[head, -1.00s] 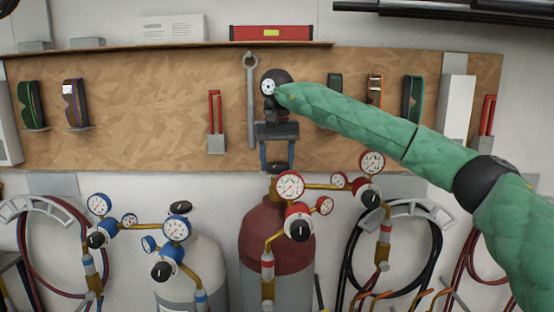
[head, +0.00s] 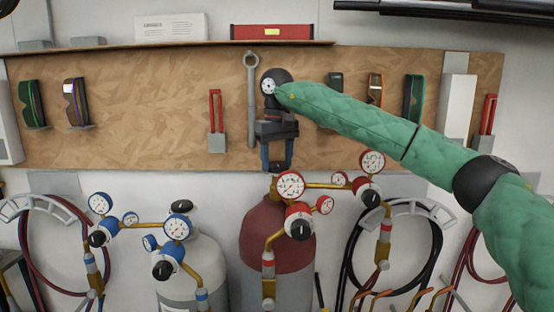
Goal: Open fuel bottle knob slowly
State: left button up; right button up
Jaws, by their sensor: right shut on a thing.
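The fuel bottle (head: 272,238) is the dark red cylinder with a grey lower body, standing upright against the wall. Its brass valve neck and red-ringed pressure gauges (head: 290,186) sit on top. My right gripper (head: 277,167) points down over the bottle's top from above, its blue fingers on either side of the valve knob. My green right arm comes in from the right. My left gripper is not in view.
A white cylinder (head: 190,262) with blue-ringed gauges (head: 176,228) and a black knob (head: 180,207) stands to the left. Coiled hoses (head: 436,240) hang on both sides.

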aim_at(277, 163)
jog(key=o, duration=1)
notch_tip(277, 163, up, 6)
jog(key=shift+r+b, duration=0.1)
jog(key=shift+b, duration=0.65)
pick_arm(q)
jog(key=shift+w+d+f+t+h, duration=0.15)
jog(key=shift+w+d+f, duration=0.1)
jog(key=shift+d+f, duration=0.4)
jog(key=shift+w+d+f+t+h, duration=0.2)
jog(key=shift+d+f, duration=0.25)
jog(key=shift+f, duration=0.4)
pick_arm(e)
jog(key=shift+r, duration=0.7)
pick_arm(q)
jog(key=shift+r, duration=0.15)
